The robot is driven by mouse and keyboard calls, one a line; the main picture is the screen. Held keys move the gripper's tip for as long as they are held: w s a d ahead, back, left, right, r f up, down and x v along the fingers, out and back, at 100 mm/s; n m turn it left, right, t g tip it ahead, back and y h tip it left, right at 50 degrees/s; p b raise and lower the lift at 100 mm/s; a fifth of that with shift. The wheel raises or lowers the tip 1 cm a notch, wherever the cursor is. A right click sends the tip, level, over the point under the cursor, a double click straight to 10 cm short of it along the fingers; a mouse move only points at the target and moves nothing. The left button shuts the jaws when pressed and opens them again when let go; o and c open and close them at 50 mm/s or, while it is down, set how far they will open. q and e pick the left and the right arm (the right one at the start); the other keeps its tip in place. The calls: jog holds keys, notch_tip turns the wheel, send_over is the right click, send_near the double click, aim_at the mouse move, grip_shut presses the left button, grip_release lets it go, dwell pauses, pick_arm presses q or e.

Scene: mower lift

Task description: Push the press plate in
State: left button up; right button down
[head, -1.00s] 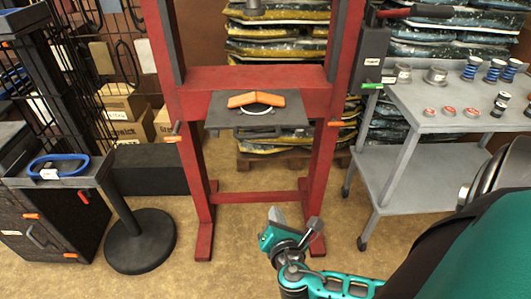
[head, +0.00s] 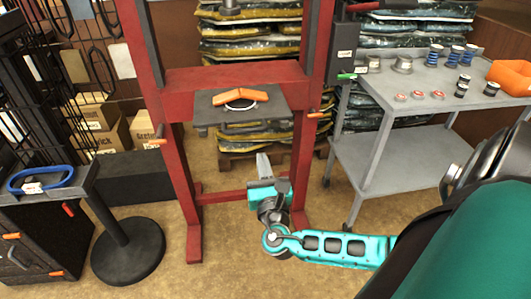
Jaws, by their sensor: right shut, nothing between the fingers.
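The press plate (head: 211,106) is a dark grey flat plate that juts forward from the crossbeam of the red press frame (head: 170,103). An orange V-shaped block (head: 240,96) and a pale ring lie on it. My right gripper (head: 263,164) is shut and empty. In the picture it shows below and slightly right of the plate, apart from it, between the frame's legs. My left gripper is not in view.
A grey cart (head: 390,95) with springs, cans and an orange bin (head: 510,77) stands on the right. A round-based stand (head: 130,250) holding a blue ring (head: 42,178) is at left. Stacked bags (head: 250,50) lie behind the press. Floor in front is clear.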

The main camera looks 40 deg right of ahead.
aim_at(256, 131)
jog(key=x, duration=0.7)
jog(key=shift+w+d, duration=0.15)
jog(key=shift+w, duration=0.15)
